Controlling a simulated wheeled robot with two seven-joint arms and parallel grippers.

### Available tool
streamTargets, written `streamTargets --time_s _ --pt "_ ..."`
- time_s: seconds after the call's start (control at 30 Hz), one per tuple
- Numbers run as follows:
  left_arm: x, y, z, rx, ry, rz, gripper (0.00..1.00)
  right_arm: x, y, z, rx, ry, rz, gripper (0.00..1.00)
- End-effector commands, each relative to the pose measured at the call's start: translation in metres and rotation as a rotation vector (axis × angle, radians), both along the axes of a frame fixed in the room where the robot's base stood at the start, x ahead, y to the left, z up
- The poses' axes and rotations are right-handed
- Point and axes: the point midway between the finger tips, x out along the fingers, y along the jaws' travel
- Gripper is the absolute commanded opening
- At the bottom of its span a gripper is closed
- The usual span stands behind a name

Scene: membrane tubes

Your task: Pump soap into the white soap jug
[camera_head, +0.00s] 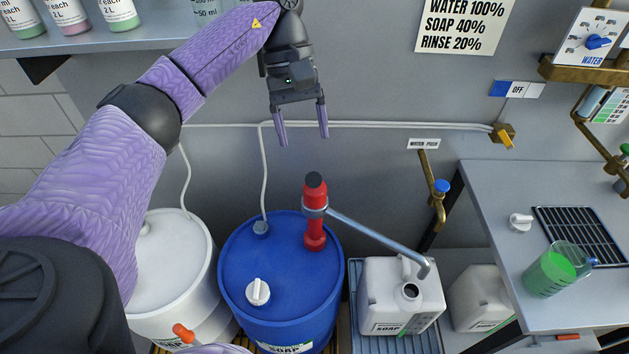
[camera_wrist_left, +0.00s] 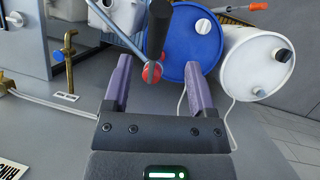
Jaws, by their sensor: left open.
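A red hand pump (camera_head: 315,215) with a black top stands on the blue soap drum (camera_head: 262,262). Its grey spout pipe (camera_head: 375,232) slopes right and down to the white soap jug (camera_head: 402,318), its end above the jug's open neck. My left gripper (camera_head: 302,137) is open and empty, pointing down, above and slightly left of the pump top. In the left wrist view, the black pump handle (camera_wrist_left: 157,30) shows between and beyond the gripper (camera_wrist_left: 157,78) fingers, apart from them. The jug (camera_wrist_left: 120,14) is partly cut off there. My right gripper is not in view.
A white drum (camera_head: 172,262) stands left of the blue one. A steel bench (camera_head: 505,240) at right holds a jug of green liquid (camera_head: 552,270) and a white cap (camera_head: 520,222). A brass water tap (camera_head: 436,195) and thin wall pipes are behind. A shelf (camera_head: 120,42) with bottles is upper left.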

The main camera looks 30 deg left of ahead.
Motion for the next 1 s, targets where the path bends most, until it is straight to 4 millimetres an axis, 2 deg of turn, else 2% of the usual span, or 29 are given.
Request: streamTargets --time_s 0.03,0.33,0.5,0.73,1.0 --pt "-0.003 -0.005 -0.015 -0.002 0.005 -0.002 0.73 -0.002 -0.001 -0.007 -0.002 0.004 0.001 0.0" --pt "-0.016 -0.027 -0.066 -0.004 0.002 -0.001 0.73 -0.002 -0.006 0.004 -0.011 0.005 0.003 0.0" --pt "-0.018 -0.031 -0.079 -0.006 0.0 0.0 0.73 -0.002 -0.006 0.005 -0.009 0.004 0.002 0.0" --pt "-0.019 -0.032 -0.08 -0.007 -0.001 0.001 0.73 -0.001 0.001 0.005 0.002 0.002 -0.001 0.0" --pt "-0.018 -0.032 -0.08 -0.007 -0.001 0.001 0.16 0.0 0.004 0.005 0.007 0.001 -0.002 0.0"
